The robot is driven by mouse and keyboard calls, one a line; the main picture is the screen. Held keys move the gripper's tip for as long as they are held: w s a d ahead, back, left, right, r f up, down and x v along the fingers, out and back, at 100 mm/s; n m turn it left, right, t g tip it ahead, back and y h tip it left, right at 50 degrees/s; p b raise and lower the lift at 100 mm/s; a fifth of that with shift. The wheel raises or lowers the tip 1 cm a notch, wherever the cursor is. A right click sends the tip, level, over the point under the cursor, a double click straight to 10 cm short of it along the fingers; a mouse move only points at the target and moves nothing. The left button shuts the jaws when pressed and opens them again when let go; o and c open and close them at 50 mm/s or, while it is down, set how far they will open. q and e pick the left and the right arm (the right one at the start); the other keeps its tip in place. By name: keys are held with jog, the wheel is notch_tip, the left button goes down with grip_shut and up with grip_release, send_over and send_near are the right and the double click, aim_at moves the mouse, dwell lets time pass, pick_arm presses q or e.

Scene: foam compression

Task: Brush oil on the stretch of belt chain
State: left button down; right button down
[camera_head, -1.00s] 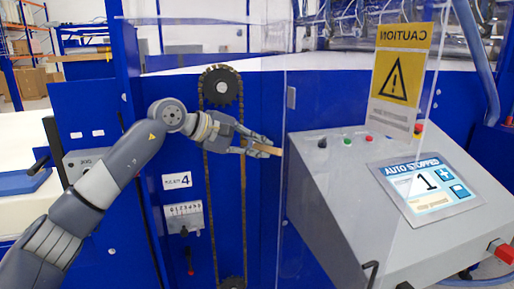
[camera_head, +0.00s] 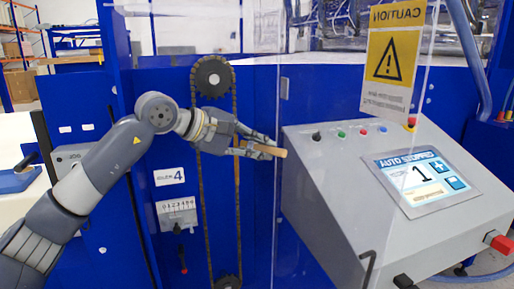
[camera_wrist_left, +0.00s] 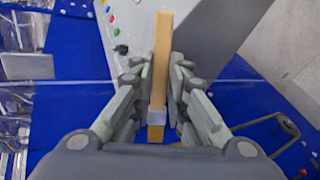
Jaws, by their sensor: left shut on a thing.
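My left gripper (camera_head: 262,147) is shut on a brush with a tan wooden handle (camera_head: 275,151). In the left wrist view the brush (camera_wrist_left: 161,60) lies between the fingers (camera_wrist_left: 160,90), with a grey band and a short tan end near the palm. The belt chain (camera_head: 236,190) runs vertically in two strands on the blue panel, around an upper sprocket (camera_head: 212,76) and a lower sprocket (camera_head: 228,283). My left gripper crosses in front of the chain just below the upper sprocket. Whether the brush touches the chain cannot be told. My right gripper is not in view.
A grey control console (camera_head: 340,200) with buttons and a screen (camera_head: 423,182) stands to the right of the gripper. A clear panel with a yellow caution sign (camera_head: 395,58) is in front of it.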

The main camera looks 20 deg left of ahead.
pick_arm(q)
jog(key=shift+s, duration=0.1)
jog(key=shift+s+d+b, duration=0.45)
jog(key=shift+s+b, duration=0.05)
jog(key=shift+s, duration=0.1)
jog(key=shift+s+d, duration=0.35)
jog(key=shift+s, duration=0.2)
